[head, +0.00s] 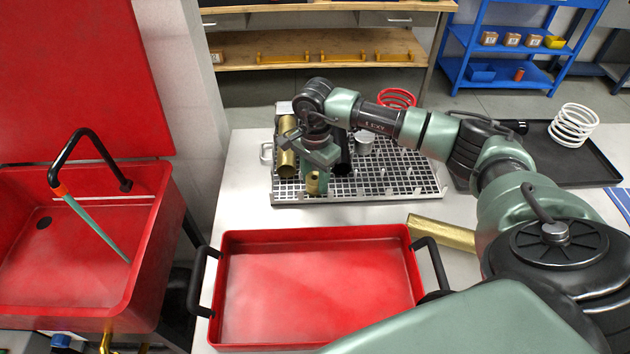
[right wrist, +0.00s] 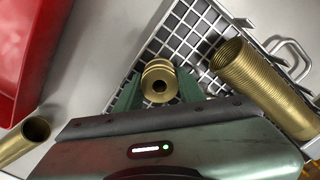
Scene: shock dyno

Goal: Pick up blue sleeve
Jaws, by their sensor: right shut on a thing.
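No blue sleeve can be made out in either view. My right gripper (head: 316,172) is over the grid tray (head: 400,183) on the table. It is shut on a short grooved brass cylinder (head: 312,184) with a hole in its end. In the right wrist view, this brass cylinder (right wrist: 159,82) sits between the two green fingers, with the grid behind it. My left gripper is out of view.
A red tray (head: 318,236) with black handles stands in front. A gold tube (head: 442,233) lies right of it. A red coil spring (head: 397,98) is behind my arm. A white spring (head: 573,124) stands on a black tray (head: 590,165). A red sink (head: 140,245) is at left.

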